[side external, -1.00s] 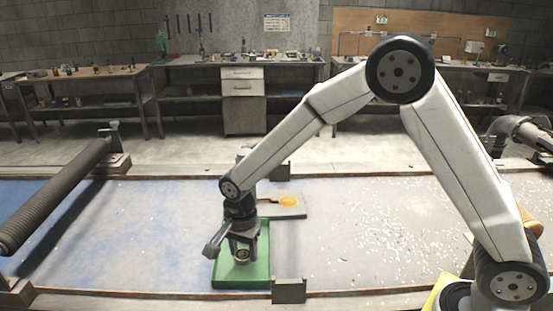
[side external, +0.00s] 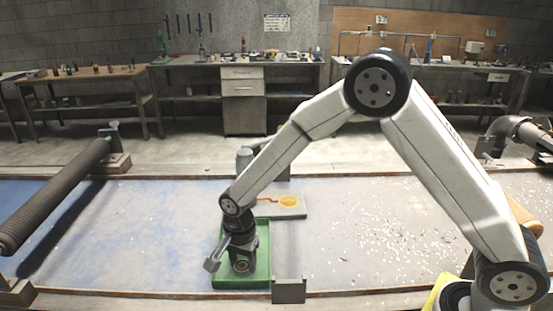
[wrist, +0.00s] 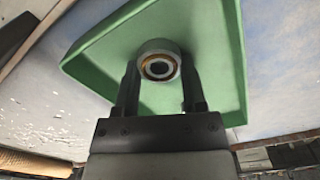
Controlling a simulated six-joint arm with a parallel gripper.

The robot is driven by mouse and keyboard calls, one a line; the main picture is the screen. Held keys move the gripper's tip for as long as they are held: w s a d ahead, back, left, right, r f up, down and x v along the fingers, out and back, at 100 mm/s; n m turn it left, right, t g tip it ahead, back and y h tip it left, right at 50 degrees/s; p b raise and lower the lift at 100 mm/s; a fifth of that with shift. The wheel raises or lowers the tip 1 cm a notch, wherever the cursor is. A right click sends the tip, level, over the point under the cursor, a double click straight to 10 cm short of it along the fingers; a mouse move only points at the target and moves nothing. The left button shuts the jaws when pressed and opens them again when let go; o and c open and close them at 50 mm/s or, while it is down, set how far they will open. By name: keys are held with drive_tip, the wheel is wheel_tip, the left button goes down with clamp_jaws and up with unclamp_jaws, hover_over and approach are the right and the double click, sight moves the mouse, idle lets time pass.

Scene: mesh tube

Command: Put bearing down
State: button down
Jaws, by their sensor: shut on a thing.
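The bearing (wrist: 159,64) is a small metal ring with a dark centre and a brownish inner band. In the wrist view it sits between the two fingers of my gripper (wrist: 160,84), which is shut on it. The green tray (wrist: 215,40) lies beneath, with raised edges. In the side view my gripper (side external: 242,268) points down over the green tray (side external: 260,280), and the bearing shows small and dark between the fingertips. I cannot tell whether the bearing touches the tray floor.
A grey plate with an orange round patch (side external: 288,202) lies behind the tray. A grey block (side external: 289,290) stands at the tray's front right. A dark ribbed roller (side external: 55,195) is at the left. The blue-grey table right of the tray is mostly clear, with white flecks.

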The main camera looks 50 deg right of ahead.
drive_tip(key=shift+c, duration=0.7)
unclamp_jaws()
drive_tip(key=shift+r, duration=0.2)
wheel_tip(320, 180, up, 12)
idle(0.4)
drive_tip(key=s+d+f+n+t, duration=0.2)
drive_tip(key=s+d+f+n, duration=0.2)
drive_tip(key=s+d+n, duration=0.9)
drive_tip(key=shift+s+n+t, duration=0.3)
drive_tip(key=shift+s, duration=0.95)
drive_tip(key=shift+f, duration=0.1)
